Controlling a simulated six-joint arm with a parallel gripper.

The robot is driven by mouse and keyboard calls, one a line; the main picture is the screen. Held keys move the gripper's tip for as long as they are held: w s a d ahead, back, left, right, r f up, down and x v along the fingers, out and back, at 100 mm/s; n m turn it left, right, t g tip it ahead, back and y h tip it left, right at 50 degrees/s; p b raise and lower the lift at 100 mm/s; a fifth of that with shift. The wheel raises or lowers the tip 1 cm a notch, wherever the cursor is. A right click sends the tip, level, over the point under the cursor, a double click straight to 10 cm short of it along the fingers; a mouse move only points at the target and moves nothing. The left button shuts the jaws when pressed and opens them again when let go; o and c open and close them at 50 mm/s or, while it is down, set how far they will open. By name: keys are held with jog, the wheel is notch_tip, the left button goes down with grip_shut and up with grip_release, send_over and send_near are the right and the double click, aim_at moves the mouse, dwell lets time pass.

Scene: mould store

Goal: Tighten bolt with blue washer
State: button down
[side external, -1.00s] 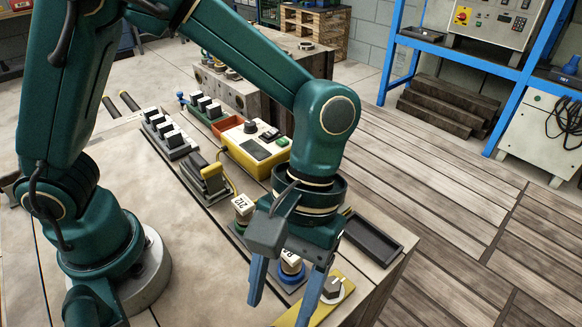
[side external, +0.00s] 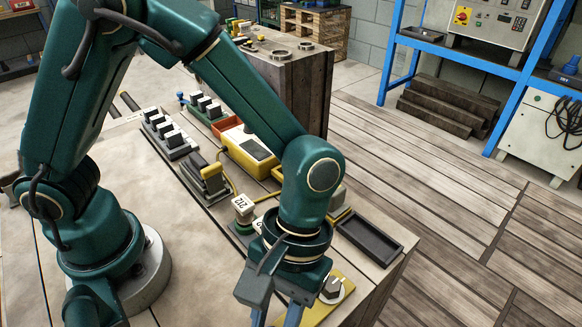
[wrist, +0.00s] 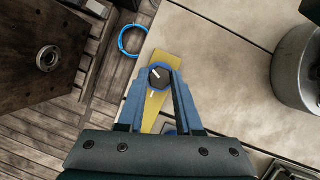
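In the side external view a yellow plate (side external: 320,311) lies near the table's front edge. A dark hex bolt with a pale washer (side external: 333,288) stands on it, right of my gripper (side external: 276,318). My fingertips are cut off there by the bottom edge. In the wrist view my blue fingers (wrist: 160,75) straddle a dark hex bolt head (wrist: 159,76) with a white mark, over the yellow plate (wrist: 178,58). The fingertips are close beside the head; whether they touch is unclear.
A black tray (side external: 369,236), a tagged piece (side external: 243,206) and a yellow control box (side external: 247,148) stand on the table. In the wrist view a blue ring (wrist: 122,43) shows beyond the table edge, near a dark block (wrist: 45,58). Plank floor (side external: 440,190) lies to the right.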

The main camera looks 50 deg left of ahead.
jog(key=shift+m, duration=0.3)
jog(key=m+y, duration=0.2)
jog(key=m, duration=0.2)
jog(key=shift+d+m, duration=0.15)
jog(key=shift+m, duration=0.25)
jog(key=m+y, duration=0.1)
jog(key=m, duration=0.1)
jog(key=m+y, duration=0.1)
jog(key=m, duration=0.2)
jog(key=shift+d+t, duration=0.15)
jog(key=shift+t, duration=0.15)
jog(key=m, duration=0.3)
jog(key=m+t+y, duration=0.1)
jog(key=m, duration=0.1)
jog(key=shift+s+d+m+t, duration=0.1)
jog(key=shift+s+m+t, duration=0.1)
jog(key=shift+m+t, duration=0.15)
jog(key=m+t, duration=0.1)
jog(key=m, duration=0.1)
jog(key=m+t+y, duration=0.1)
jog(key=m, duration=0.2)
jog(key=shift+m, duration=0.25)
jog(key=c, duration=0.6)
grip_release()
jog(key=shift+o, duration=0.2)
